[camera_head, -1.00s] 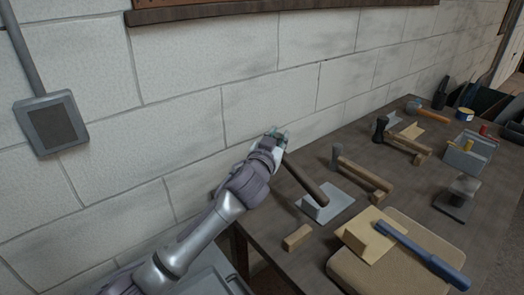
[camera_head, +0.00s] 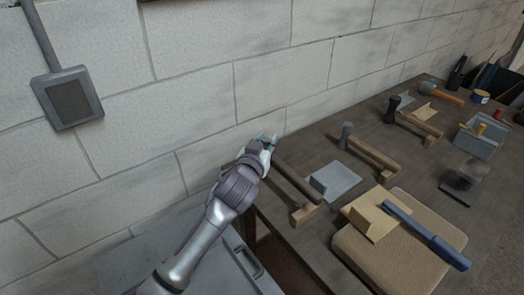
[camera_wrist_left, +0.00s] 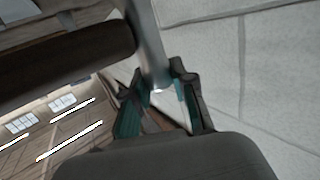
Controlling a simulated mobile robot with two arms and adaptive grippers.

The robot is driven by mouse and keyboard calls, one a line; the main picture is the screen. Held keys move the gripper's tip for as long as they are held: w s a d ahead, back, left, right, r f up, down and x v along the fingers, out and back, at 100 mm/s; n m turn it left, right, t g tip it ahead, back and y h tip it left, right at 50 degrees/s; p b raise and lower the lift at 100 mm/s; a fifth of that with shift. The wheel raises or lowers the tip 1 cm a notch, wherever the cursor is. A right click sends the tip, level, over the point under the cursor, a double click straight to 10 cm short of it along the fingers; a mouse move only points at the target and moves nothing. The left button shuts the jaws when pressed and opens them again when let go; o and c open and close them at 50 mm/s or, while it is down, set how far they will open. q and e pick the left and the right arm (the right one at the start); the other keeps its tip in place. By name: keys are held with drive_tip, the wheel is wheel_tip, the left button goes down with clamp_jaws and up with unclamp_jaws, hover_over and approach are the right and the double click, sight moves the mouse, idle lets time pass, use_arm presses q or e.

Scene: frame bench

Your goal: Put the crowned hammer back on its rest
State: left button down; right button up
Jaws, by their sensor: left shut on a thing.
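My left gripper (camera_head: 268,138) is at the near left end of the bench, close to the wall. It is shut on the metal head of a hammer with a dark brown handle (camera_head: 297,182). In the left wrist view the grey metal head (camera_wrist_left: 148,45) is between the fingers (camera_wrist_left: 160,100) and the dark handle (camera_wrist_left: 65,52) runs off to the left. The handle's far end is over or on a small wooden block (camera_head: 303,214); I cannot tell if they touch. A grey metal plate with an upright tab (camera_head: 340,178) lies just right of the handle. My right gripper is not in view.
A hammer with a grey head (camera_head: 346,133) lies behind the plate, a black-headed one (camera_head: 393,106) farther back. A grey bin (camera_head: 481,142) stands right. The wall (camera_head: 210,130) borders the bench.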

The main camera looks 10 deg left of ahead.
use_arm(q)
drive_tip(key=shift+w+a+f, duration=0.25)
drive_tip(key=shift+a+f, duration=0.15)
drive_tip(key=shift+a, duration=0.1)
drive_tip(key=shift+f, duration=1.9)
drive_tip(key=shift+f, duration=0.2)
drive_tip(key=c, duration=1)
unclamp_jaws()
drive_tip(key=shift+o, duration=0.2)
